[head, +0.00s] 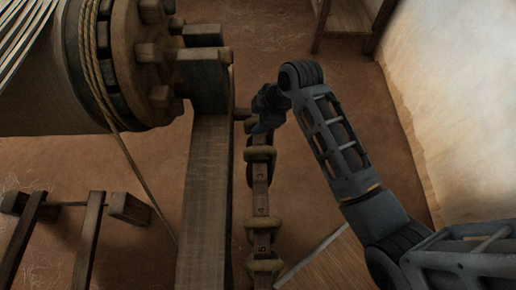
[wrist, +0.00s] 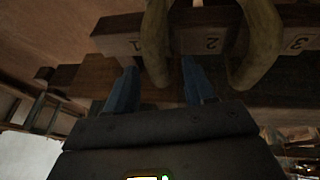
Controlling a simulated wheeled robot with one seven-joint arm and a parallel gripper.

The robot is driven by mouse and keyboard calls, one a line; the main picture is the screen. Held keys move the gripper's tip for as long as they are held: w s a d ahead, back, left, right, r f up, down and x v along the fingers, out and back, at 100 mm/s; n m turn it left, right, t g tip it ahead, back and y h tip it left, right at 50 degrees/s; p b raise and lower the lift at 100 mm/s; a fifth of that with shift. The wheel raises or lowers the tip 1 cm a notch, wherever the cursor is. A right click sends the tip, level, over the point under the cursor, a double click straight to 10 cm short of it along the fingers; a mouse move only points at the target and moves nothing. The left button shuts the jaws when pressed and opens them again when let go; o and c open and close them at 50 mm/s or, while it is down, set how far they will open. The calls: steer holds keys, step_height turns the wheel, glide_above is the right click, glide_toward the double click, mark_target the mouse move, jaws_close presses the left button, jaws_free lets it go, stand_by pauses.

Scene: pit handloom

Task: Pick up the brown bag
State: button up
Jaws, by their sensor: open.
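I cannot make out a clear brown bag in either view. A narrow wooden rail (head: 260,200) carries several tan-brown rounded loops (head: 262,224), and I cannot tell whether any belongs to a bag. In the wrist view the rail (wrist: 122,42) shows the numbers 1, 2 and 3, with curved loops (wrist: 262,40) hanging over it between the numbers. My gripper (head: 262,126) is at the far end of the rail. In the wrist view my gripper (wrist: 158,82) has two blue fingers apart, with nothing seen held between them. One loop lies just beyond the gap; contact cannot be told.
A thick wooden beam (head: 205,200) runs close left of the rail. The loom's large roller (head: 100,60) with rope is at upper left. A pale wall (head: 460,100) stands at right. Bare brown floor (head: 300,190) lies between rail and my arm.

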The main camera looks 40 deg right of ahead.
jaws_close()
stand_by(0.4)
stand_by(0.9)
steer(key=shift+r, duration=0.15)
